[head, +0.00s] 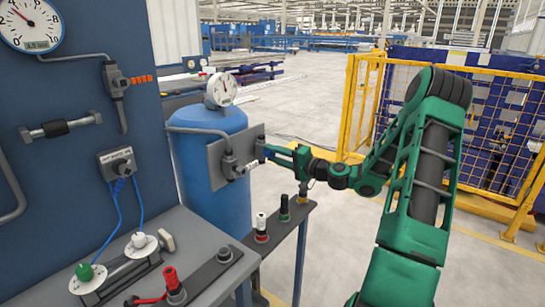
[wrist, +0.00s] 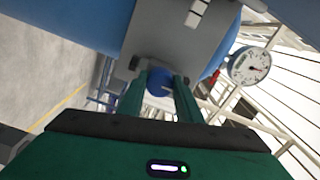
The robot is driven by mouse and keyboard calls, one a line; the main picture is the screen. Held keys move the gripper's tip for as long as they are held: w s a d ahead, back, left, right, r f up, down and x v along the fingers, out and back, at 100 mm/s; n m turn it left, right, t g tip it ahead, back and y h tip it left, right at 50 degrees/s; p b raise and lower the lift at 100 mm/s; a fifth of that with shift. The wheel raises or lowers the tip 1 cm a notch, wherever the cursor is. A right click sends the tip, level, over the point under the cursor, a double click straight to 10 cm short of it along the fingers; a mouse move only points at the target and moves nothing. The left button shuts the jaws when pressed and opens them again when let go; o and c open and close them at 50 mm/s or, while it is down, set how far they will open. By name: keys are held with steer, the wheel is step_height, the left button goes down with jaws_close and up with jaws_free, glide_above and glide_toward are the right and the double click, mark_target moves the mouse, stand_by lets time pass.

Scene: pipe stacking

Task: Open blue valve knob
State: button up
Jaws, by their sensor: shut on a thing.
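The blue valve knob (wrist: 159,82) sits between the two green fingers of my gripper (wrist: 160,72) in the wrist view. In the head view the knob (head: 260,148) shows as a small dark blue piece at the grey plate on the blue tank, and my green gripper (head: 270,152) reaches it from the right. The gripper is shut on the knob. The fingers hide part of the knob, and I cannot tell how far it is turned. The grey plate (head: 216,160) carries a pipe fitting beside the knob.
The blue tank (head: 210,195) has a round gauge (head: 221,90) on top. A narrow stand (head: 278,235) with black, red and green fittings is below my gripper. A grey bench (head: 195,235) is at left. A yellow fence (head: 375,100) stands behind my arm.

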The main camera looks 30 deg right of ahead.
steer(key=shift+s+f, duration=0.1)
steer(key=shift+f, duration=0.15)
steer(key=o, duration=1)
steer(key=shift+o, duration=0.2)
steer(key=shift+r, duration=0.1)
steer(key=v, duration=1)
steer(key=shift+s, duration=0.25)
steer(key=shift+d, duration=0.15)
